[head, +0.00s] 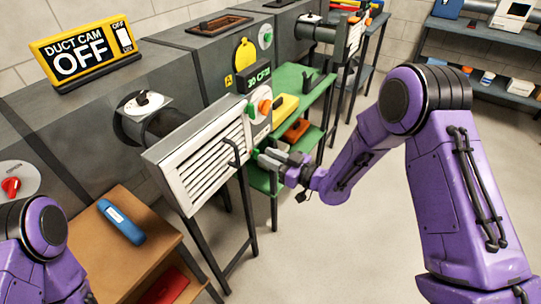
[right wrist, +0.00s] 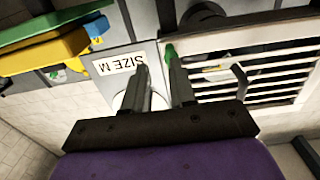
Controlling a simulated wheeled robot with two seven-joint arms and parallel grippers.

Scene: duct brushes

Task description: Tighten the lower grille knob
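The white slatted grille (head: 205,160) stands tilted on a dark stand in the head view. A small green knob (head: 255,153) shows low on the grille's right edge, close to my right gripper (head: 280,160). Another green knob (head: 250,109) sits higher on that edge. In the right wrist view the fingers (right wrist: 163,85) are apart with no knob held between them. A green knob (right wrist: 170,52) lies just beyond the right-hand fingertip, beside the grille slats (right wrist: 255,70). Contact cannot be told. My left gripper is out of view.
A green shelf (head: 290,80) with a yellow item (head: 284,108) stands beyond the grille. A wooden table (head: 125,250) holds a blue device (head: 121,222). The floor at right is clear.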

